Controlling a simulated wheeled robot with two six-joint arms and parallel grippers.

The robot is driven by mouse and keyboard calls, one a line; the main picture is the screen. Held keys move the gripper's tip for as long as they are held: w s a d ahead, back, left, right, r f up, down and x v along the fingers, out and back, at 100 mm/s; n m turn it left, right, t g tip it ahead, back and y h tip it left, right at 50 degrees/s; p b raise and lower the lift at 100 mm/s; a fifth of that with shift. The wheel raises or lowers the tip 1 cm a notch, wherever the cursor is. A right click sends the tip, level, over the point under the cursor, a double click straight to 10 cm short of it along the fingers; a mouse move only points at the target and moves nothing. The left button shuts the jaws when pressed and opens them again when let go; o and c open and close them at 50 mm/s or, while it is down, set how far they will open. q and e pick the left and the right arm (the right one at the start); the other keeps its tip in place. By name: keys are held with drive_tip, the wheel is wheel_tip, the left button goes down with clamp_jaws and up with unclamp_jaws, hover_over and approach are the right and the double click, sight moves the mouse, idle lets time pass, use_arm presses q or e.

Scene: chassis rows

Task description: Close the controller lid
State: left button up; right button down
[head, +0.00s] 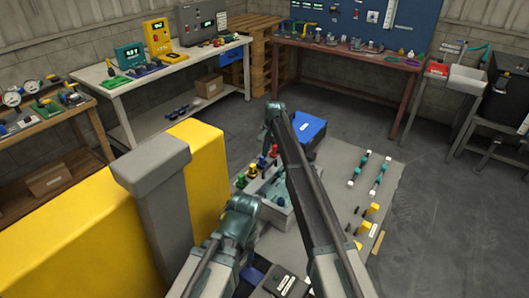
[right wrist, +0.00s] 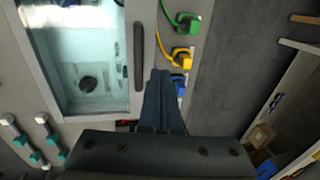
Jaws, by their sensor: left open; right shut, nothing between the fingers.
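The controller box (head: 280,213) sits on the grey bench in the head view, partly behind my right arm. Its lid is a clear panel in a grey frame (right wrist: 45,70), with a dark bar handle (right wrist: 138,57) along the right side of the frame in the right wrist view. The panel lies over the box interior; I cannot tell whether a gap is left under it. My right gripper (right wrist: 162,76) is shut and empty, its fingertips just right of the handle's lower end. My left gripper (head: 252,272) is low in the head view, open, away from the lid, its fingers barely visible.
Green (right wrist: 181,22), yellow (right wrist: 182,54) and blue (right wrist: 179,82) connectors stand close beside the lid's handle side. A blue box (head: 308,130) lies beyond the controller. Teal cables with white ends (head: 382,177) lie right of it. A yellow block (head: 70,235) stands at the left.

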use_arm(q)
wheel_tip(320, 180, up, 9)
drive_tip(key=p, duration=0.7)
drive_tip(key=shift+p, duration=0.4)
use_arm(e)
wheel_tip(320, 180, up, 9)
drive_tip(key=s+d, duration=0.1)
drive_tip(key=shift+d, duration=0.2)
drive_tip(key=shift+s, duration=0.1)
